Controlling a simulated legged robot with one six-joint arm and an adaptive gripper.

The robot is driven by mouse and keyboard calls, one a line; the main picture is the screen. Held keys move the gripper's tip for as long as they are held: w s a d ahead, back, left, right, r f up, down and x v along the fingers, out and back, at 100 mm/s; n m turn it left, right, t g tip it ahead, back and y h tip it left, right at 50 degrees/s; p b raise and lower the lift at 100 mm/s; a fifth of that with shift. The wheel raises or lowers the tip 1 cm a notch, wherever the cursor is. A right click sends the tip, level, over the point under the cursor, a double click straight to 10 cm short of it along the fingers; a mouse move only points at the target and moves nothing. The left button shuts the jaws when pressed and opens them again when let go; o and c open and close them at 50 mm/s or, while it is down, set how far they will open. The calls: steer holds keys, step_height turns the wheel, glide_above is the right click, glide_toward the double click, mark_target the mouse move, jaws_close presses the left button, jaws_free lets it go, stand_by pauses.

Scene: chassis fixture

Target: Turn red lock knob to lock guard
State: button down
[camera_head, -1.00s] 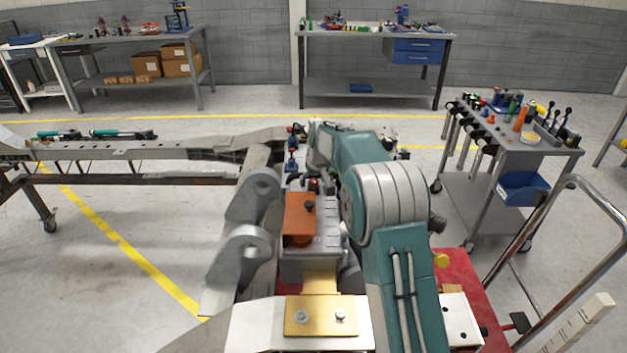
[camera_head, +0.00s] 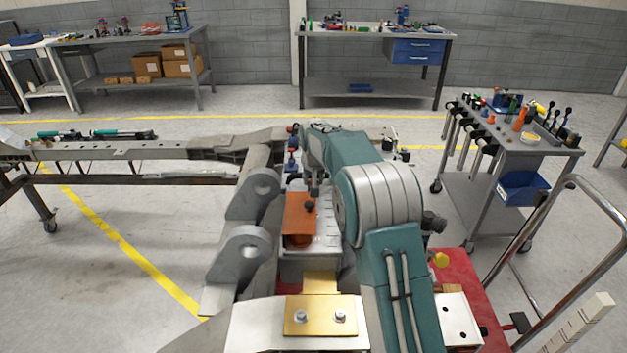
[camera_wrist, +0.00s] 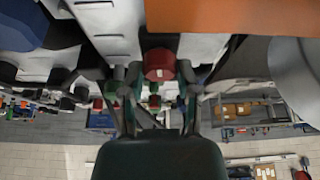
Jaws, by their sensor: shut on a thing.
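The red knob (camera_wrist: 159,65) sits between the two fingertips of my gripper (camera_wrist: 160,75) in the wrist view, and the fingers are shut on it. In the head view my gripper (camera_head: 313,189) points down just beyond the orange guard plate (camera_head: 297,213). The knob is not clear to see there, with my arm and fingers over that spot. The orange plate also fills the top right of the wrist view (camera_wrist: 245,14).
A grey bracket with round eyes (camera_head: 243,250) stands close left of the fixture. A brass plate with two bolts (camera_head: 320,315) is in front. A tool cart (camera_head: 468,195) stands at the right. A long grey chassis rail (camera_head: 170,150) runs off to the left.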

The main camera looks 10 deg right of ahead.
steer(key=shift+f+m, duration=0.15)
steer(key=shift+m, duration=0.25)
steer(key=shift+c, duration=1.7)
jaws_free()
steer(key=v, duration=1.2)
steer(key=shift+a, duration=0.3)
steer(key=shift+w, duration=0.15)
